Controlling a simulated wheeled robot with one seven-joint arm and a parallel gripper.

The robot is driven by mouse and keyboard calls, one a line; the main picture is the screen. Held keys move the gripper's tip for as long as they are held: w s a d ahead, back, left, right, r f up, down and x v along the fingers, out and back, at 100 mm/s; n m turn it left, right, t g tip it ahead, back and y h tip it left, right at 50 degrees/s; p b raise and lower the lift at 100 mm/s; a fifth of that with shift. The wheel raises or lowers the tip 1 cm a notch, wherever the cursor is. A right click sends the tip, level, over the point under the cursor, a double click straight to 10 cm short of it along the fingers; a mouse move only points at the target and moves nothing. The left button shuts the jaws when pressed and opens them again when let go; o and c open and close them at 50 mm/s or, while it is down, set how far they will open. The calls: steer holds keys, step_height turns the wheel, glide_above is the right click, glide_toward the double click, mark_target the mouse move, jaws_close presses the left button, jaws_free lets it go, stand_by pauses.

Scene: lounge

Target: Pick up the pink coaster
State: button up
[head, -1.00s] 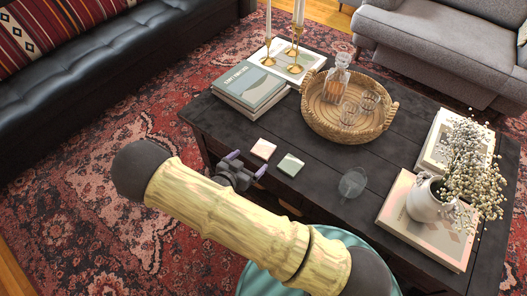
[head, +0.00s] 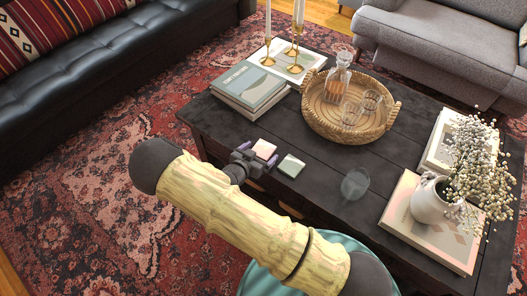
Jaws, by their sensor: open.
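The pink coaster (head: 264,148) lies flat near the front edge of the dark coffee table (head: 228,132). My gripper (head: 257,152) is open at the coaster's left side, with its purple-tipped fingers close to it. One finger is near the coaster's far side and the other near its front side. I cannot tell whether they touch it. My arm hides the space below and to the left of the gripper.
A green and white coaster (head: 291,166) lies just right of the pink one. A clear glass (head: 354,183) stands further right. A book stack (head: 250,85), a wicker tray (head: 317,122) and a white vase (head: 432,202) on books stand around. Bare tabletop lies between.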

mark_target(259, 154)
steer(key=shift+s+a, duration=0.1)
stand_by(0.3)
steer(key=c, duration=1.2)
steer(key=shift+o, duration=0.2)
step_height(259, 154, up, 10)
steer(key=p, duration=0.3)
